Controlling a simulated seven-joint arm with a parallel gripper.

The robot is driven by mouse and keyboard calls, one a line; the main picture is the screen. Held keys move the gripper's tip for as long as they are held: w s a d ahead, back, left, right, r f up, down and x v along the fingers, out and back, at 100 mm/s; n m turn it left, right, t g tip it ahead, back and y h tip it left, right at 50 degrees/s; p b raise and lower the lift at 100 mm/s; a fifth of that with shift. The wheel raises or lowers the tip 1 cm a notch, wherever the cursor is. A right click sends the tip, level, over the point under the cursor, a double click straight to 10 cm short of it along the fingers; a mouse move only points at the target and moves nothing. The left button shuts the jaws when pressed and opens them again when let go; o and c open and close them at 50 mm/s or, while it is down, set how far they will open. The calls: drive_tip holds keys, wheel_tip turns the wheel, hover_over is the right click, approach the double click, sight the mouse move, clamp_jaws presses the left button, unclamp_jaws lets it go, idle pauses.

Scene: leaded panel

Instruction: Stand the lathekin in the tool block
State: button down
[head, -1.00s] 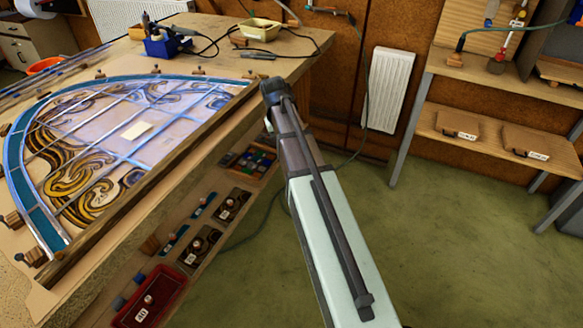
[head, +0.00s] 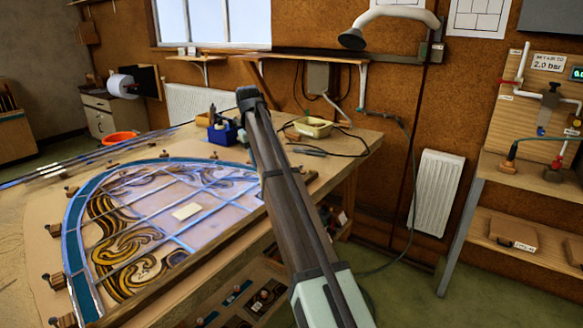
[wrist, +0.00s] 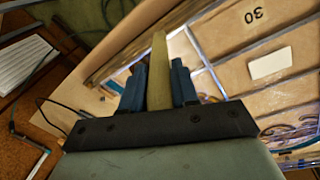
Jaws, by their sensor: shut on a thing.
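In the wrist view, my gripper (wrist: 158,88) is shut on the lathekin (wrist: 159,48), a flat pale yellow-brown strip. In the head view, my arm crosses the middle of the picture; I cannot make out the gripper or the lathekin there. A blue block (head: 220,133) with upright tools stands at the back of the bench, just left of my arm. It may be the tool block; its openings are too small to see.
The arched leaded panel (head: 185,236) covers much of the bench, with a pale card (head: 187,211) on it and small wooden blocks around its edge. A cream tray (head: 313,127) and a dark cable lie right of my arm. A white radiator (head: 436,190) is beyond.

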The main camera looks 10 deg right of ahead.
drive_tip(key=s+a+n, duration=0.2)
drive_tip(key=a+n, duration=0.1)
drive_tip(key=a, duration=0.9)
drive_tip(key=s+a+n, duration=0.2)
drive_tip(key=s+a, duration=0.1)
drive_tip(key=a, duration=0.9)
drive_tip(key=s+a+n, duration=0.2)
drive_tip(key=s+a, duration=0.2)
drive_tip(key=a, duration=0.4)
drive_tip(key=s+a+n+y, duration=0.15)
drive_tip(key=s+a, duration=0.25)
drive_tip(key=a, duration=0.4)
drive_tip(key=s+a+n, duration=0.3)
drive_tip(key=s+a, duration=0.1)
drive_tip(key=a, duration=0.3)
drive_tip(key=s+a+r+n, duration=0.3)
drive_tip(key=s+a+n, duration=0.3)
drive_tip(key=s+a, duration=1.25)
drive_tip(key=s+a+r+n, duration=0.1)
drive_tip(key=s+a+n, duration=0.2)
drive_tip(key=s, duration=0.9)
drive_tip(key=s+a+r+n, duration=0.1)
drive_tip(key=s+a+n, duration=0.2)
drive_tip(key=s+a, duration=0.5)
drive_tip(key=s, duration=0.5)
drive_tip(key=shift+s+a+r+g, duration=0.15)
drive_tip(key=shift+s+a+g, duration=0.1)
drive_tip(key=shift+g, duration=0.15)
drive_tip(key=shift+w, duration=0.1)
wheel_tip(320, 180, down, 9)
